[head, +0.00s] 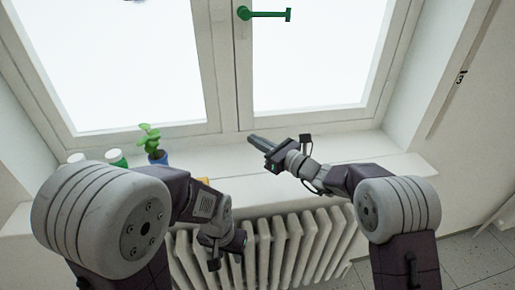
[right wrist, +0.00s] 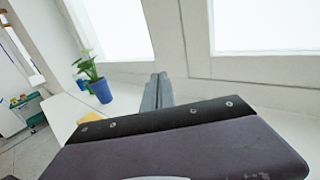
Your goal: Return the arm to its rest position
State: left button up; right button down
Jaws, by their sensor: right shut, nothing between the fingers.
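My right arm reaches in from the right in the head view. Its gripper (head: 257,142) is shut and empty over the white windowsill (head: 375,150), pointing towards the window. Its closed fingers also show in the right wrist view (right wrist: 157,92), with a dark gripper body in front. My left arm comes in from the left and bends down in front of the radiator. Its gripper (head: 222,256) hangs low there, below the sill. Its fingers are too hidden to tell whether they are open or shut.
A plant in a blue pot (head: 157,159) stands on the sill left of my right gripper. A yellow item (right wrist: 91,118) lies near the pot. The radiator (head: 285,240) is below. The window has a green handle (head: 265,14).

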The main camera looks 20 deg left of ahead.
jog(key=shift+s+d+f, duration=0.15)
jog(key=shift+s+d, duration=0.2)
jog(key=shift+s, duration=0.25)
jog(key=s+d+r+n+h+p, duration=0.1)
jog(key=d+r+p, duration=0.2)
jog(key=d+r, duration=0.45)
jog(key=s+d+f+n+g+h+p, duration=0.1)
jog(key=s+d+f+n+g+h, duration=0.3)
jog(key=s+d+f, duration=0.4)
jog(key=s+d+f+n+g+h+p, duration=0.2)
jog(key=s+d+f+n+h, duration=0.3)
jog(key=s, duration=0.4)
jog(key=s+d+f+n+h, duration=0.3)
jog(key=d+f+n, duration=0.1)
jog(key=d+n, duration=0.2)
jog(key=s+d+f+n+g+h, duration=0.1)
jog(key=s+d+f+n+h, duration=0.1)
jog(key=s+d+f+n, duration=0.2)
jog(key=d+n, duration=0.3)
jog(key=d, duration=0.1)
jog(key=shift+s+h, duration=0.15)
jog(key=shift+h, duration=0.25)
